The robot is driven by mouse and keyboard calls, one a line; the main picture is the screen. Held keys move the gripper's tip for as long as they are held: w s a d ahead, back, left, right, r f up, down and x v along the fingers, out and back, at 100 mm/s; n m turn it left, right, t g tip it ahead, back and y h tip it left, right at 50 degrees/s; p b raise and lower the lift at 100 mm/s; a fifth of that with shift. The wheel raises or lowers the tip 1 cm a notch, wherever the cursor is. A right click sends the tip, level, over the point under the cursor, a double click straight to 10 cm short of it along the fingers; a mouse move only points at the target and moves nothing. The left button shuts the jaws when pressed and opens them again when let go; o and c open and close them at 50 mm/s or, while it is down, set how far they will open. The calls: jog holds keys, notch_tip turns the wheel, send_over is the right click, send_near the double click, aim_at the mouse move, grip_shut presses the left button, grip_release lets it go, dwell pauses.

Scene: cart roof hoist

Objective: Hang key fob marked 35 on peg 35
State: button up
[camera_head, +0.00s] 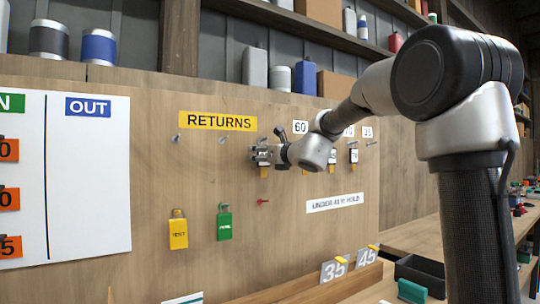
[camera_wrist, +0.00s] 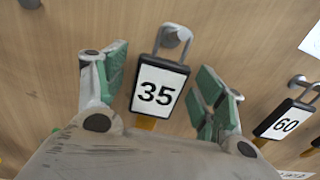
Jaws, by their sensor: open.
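The key fob marked 35 (camera_wrist: 159,89) is a black-framed white tag with a yellow lower end. In the wrist view it hangs by its loop on a metal peg (camera_wrist: 176,35). My gripper (camera_wrist: 160,85) is open, with its green-padded fingers on either side of the fob, apart from it. In the head view my gripper (camera_head: 263,155) is at the board right of and below the yellow RETURNS sign (camera_head: 218,120); it mostly hides the fob there. Peg 35 (camera_head: 371,143), under the 35 label (camera_head: 368,132), appears bare.
A fob marked 60 (camera_wrist: 284,122) hangs to the right in the wrist view. Another fob (camera_head: 353,156) hangs left of peg 35. A yellow tag (camera_head: 178,232), a green tag (camera_head: 224,224) and a red peg (camera_head: 262,201) are lower on the board. Bare pegs (camera_head: 222,140) sit under RETURNS.

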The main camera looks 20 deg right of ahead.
jog(key=shift+w, duration=0.2)
jog(key=shift+c, duration=0.4)
jog(key=c, duration=1.2)
jog(key=shift+o, duration=0.2)
jog(key=shift+r, duration=0.1)
jog(key=shift+r, duration=0.25)
jog(key=shift+s, duration=0.15)
jog(key=s, duration=0.1)
jog(key=s+d, duration=0.1)
jog(key=s, duration=0.1)
jog(key=s+r, duration=0.1)
jog(key=shift+s+d+r, duration=0.1)
jog(key=shift+s+d, duration=0.05)
jog(key=shift+d, duration=0.05)
